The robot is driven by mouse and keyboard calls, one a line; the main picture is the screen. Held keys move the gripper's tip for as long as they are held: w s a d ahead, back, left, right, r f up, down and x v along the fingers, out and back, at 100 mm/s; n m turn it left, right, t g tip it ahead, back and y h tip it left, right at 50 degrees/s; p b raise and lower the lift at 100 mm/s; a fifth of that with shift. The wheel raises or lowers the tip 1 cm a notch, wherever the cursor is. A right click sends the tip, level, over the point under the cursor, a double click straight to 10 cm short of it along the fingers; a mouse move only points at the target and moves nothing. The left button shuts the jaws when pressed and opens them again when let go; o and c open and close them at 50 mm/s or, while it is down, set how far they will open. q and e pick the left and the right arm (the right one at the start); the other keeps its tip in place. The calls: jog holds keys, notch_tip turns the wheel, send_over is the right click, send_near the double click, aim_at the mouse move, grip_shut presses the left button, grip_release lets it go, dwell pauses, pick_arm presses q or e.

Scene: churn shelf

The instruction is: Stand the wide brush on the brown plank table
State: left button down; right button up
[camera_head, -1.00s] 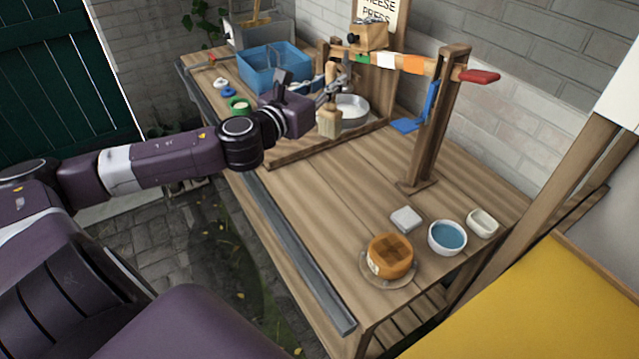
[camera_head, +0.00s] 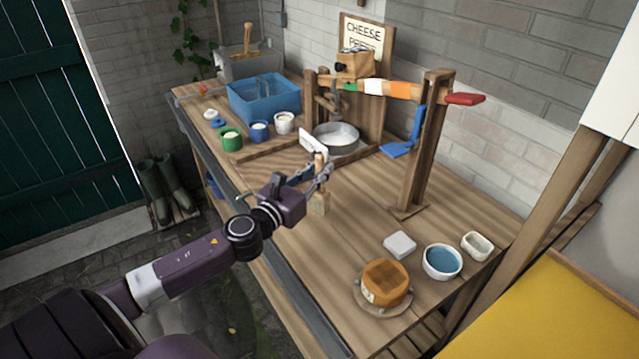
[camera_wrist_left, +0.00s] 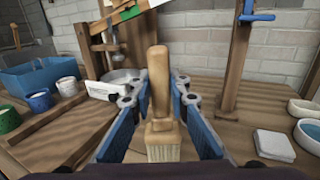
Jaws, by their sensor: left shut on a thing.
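The wide brush (camera_head: 320,201) is upright in my left gripper (camera_head: 318,174), handle up and pale bristles down. In the left wrist view the brush (camera_wrist_left: 163,150) sits between the two blue-padded fingers of my left gripper (camera_wrist_left: 157,95), which are shut on it. The brown plank table (camera_head: 345,225) lies under the brush, with bare boards around it. The bristle end is at or just above the boards; I cannot tell if it touches. My right gripper is not in view.
The cheese press with its post (camera_head: 425,150) stands right of the brush, and a metal pan (camera_head: 338,150) behind it. A blue tub (camera_head: 265,108) and small cups stand back left. A cheese (camera_head: 386,281), a white block (camera_head: 400,244) and a blue-filled bowl (camera_head: 441,262) stand front right.

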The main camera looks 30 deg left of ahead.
pick_arm(q)
notch_tip(320, 180, down, 4)
jog(key=shift+r+b, duration=0.25)
jog(key=shift+b, duration=0.2)
jog(key=shift+f, duration=0.1)
jog(key=shift+f, duration=0.15)
jog(key=c, duration=1.8)
grip_release()
jog(key=shift+c, duration=0.2)
